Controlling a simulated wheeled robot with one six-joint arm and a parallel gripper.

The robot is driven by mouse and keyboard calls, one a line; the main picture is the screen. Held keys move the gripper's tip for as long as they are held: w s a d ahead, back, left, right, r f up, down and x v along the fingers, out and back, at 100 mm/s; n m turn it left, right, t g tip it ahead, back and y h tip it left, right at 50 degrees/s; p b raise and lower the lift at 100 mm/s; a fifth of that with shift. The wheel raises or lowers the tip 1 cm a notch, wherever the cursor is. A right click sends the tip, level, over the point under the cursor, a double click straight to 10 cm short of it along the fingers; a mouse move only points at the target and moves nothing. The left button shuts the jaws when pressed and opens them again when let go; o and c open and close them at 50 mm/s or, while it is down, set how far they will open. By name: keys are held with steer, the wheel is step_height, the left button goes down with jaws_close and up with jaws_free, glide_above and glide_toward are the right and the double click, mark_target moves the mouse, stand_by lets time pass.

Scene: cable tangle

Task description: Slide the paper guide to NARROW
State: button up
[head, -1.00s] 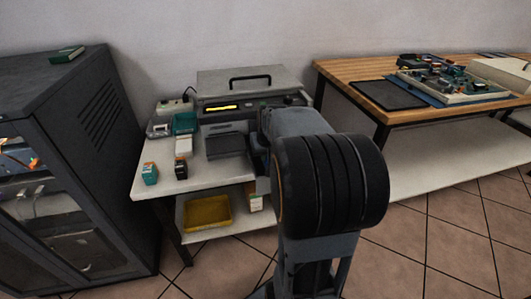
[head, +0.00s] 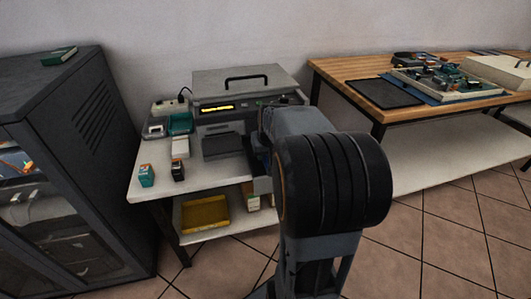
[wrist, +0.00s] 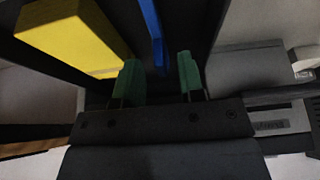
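The grey printer (head: 238,88) stands on the white table, with a black handle on its lid, a lit yellow display and a dark tray (head: 223,146) at its front. In the wrist view, my gripper (wrist: 159,80) is open, its two green fingertips apart with nothing visibly held. A narrow blue upright piece (wrist: 151,28), possibly the paper guide, lies beyond the fingertips, in line with the gap between them. I cannot tell whether it is touched. No NARROW mark is readable. In the head view, my arm hides the gripper and the guide.
A yellow block (wrist: 72,34) is left of the fingers in the wrist view. Small boxes and cartridges (head: 178,171) sit on the white table (head: 210,181); a yellow tray (head: 205,214) is below. A dark cabinet (head: 75,150) stands left, a wooden bench (head: 335,72) right.

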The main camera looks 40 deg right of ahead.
steer(key=p+v, duration=0.4)
steer(key=v, duration=0.9)
steer(key=shift+r+p, duration=0.3)
steer(key=shift+s, duration=0.15)
